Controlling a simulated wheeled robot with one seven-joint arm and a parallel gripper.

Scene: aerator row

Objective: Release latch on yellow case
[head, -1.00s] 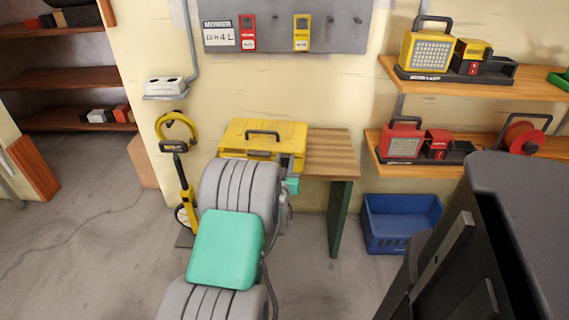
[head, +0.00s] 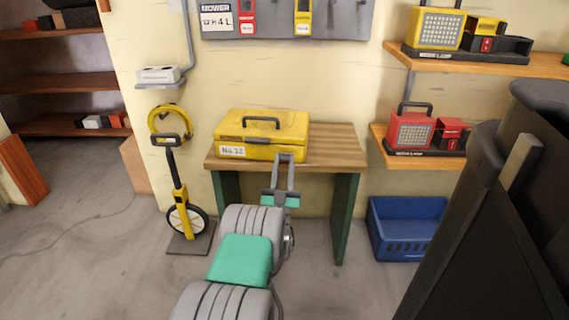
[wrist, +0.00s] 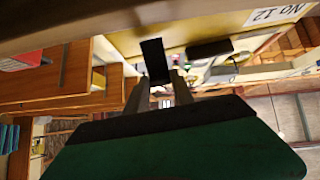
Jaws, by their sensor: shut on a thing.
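The yellow case (head: 262,126) lies flat on a small wooden table, with its lid down, a black handle on top and a "No.12" label at the left of its front. My gripper (head: 284,158) is at the right part of the case's front, reaching up from below. In the wrist view, which shows the case upside down, its two fingers (wrist: 163,78) are shut on a dark latch (wrist: 153,55) on the case front. A second dark piece (wrist: 209,48) on the front is apart from the fingers, nearer the label. The head view barely shows the latches.
The wooden table (head: 335,148) has bare top right of the case. A yellow measuring wheel (head: 180,200) stands left of it. A blue crate (head: 405,235) is on the floor at right.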

